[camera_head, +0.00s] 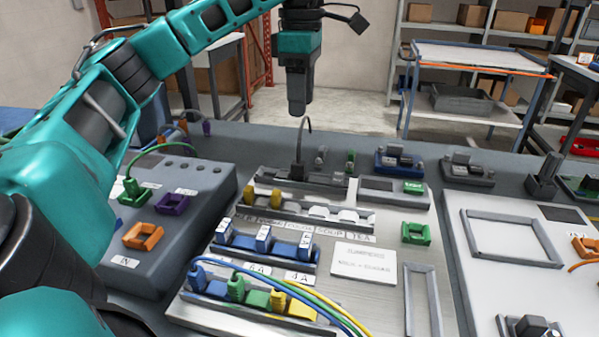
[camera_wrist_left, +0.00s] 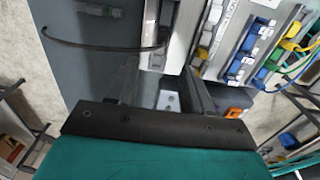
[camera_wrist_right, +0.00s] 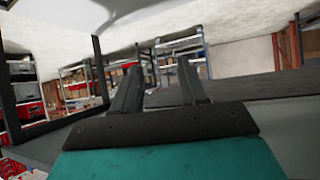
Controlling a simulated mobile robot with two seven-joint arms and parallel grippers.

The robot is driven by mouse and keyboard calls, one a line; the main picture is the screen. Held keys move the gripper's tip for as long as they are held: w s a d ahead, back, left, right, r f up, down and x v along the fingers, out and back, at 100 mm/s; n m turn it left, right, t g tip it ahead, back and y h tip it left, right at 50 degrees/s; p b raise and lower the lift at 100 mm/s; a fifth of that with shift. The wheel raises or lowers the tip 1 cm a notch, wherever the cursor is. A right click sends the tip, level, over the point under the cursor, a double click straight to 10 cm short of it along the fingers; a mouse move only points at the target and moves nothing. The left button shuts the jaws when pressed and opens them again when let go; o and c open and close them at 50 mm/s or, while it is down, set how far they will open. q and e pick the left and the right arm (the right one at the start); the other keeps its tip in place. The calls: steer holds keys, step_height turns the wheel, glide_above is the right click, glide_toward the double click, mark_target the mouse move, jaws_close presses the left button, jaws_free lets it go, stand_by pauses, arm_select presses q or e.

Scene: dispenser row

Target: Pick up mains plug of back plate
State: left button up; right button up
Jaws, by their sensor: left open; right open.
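The black mains plug (camera_head: 298,170) stands upright at the left end of the back plate (camera_head: 325,183), its thin black cable arching up from it. My left gripper (camera_head: 298,112) hangs pointing down above the plug, with a clear gap between them. In the left wrist view the gripper (camera_wrist_left: 160,72) is open with nothing between its fingers, and the black cable (camera_wrist_left: 100,46) curves across beyond the fingertips. My right gripper (camera_wrist_right: 157,62) is open and empty in its own wrist view; it is not seen in the head view.
A row with yellow and white pieces (camera_head: 310,212) lies in front of the back plate. Blue modules (camera_head: 263,243) and coloured plugs with cables (camera_head: 235,288) stand nearer. A grey sloped box (camera_head: 180,225) is at left. A blue-grey module (camera_head: 398,160) stands behind, to the right.

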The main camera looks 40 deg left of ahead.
arm_select(q)
steer(key=b, duration=0.4)
glide_above(298, 162)
steer(key=f, duration=0.7)
steer(key=shift+w+d+f, duration=0.1)
steer(key=shift+w, duration=0.2)
steer(key=f, duration=0.1)
steer(key=f+b, duration=0.1)
steer(key=f, duration=0.2)
steer(key=shift+s+f, duration=0.3)
steer(key=shift+s, duration=0.05)
steer(key=shift+f, duration=0.35)
arm_select(e)
steer(key=f, duration=0.1)
steer(key=a+f, duration=0.1)
steer(key=f, duration=0.2)
steer(key=shift+w+a, duration=0.15)
steer(key=shift+w, duration=0.2)
arm_select(q)
jaws_close()
